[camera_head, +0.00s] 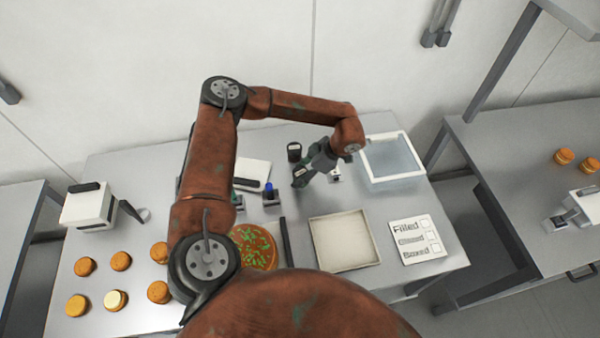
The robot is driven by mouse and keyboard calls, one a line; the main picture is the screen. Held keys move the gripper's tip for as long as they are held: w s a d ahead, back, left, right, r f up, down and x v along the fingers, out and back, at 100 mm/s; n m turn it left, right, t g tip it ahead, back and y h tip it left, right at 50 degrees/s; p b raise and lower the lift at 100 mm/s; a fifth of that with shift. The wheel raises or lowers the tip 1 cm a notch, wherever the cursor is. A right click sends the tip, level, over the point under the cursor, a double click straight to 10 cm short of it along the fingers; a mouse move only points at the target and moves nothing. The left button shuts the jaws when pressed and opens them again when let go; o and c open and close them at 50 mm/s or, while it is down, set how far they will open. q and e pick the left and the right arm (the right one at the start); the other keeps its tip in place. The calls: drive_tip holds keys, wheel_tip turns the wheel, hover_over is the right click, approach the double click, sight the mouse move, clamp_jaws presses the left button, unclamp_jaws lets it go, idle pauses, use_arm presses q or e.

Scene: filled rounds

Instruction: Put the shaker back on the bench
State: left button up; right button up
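A small dark cylinder (294,151) with a pale mark, which may be the shaker, stands upright on the grey bench (385,287) toward the back. My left gripper (301,177) is low over the bench, just in front of and to the right of this cylinder. Its dark fingers point down and to the left. They are small and partly merge with dark parts behind, so I cannot tell whether they hold anything. A small white piece (336,174) shows just right of the gripper. My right gripper is not in view.
A pale square tray (343,267), a "Filled" card (417,240) and a translucent bin (420,178) are at the right. Several round buns (120,261) lie left. A blue-topped piece (270,195) stands mid-bench.

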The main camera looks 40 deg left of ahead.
use_arm(q)
drive_tip(key=shift+o, duration=0.2)
drive_tip(key=shift+r, duration=0.1)
drive_tip(key=v, duration=1.2)
drive_tip(key=shift+b, duration=0.35)
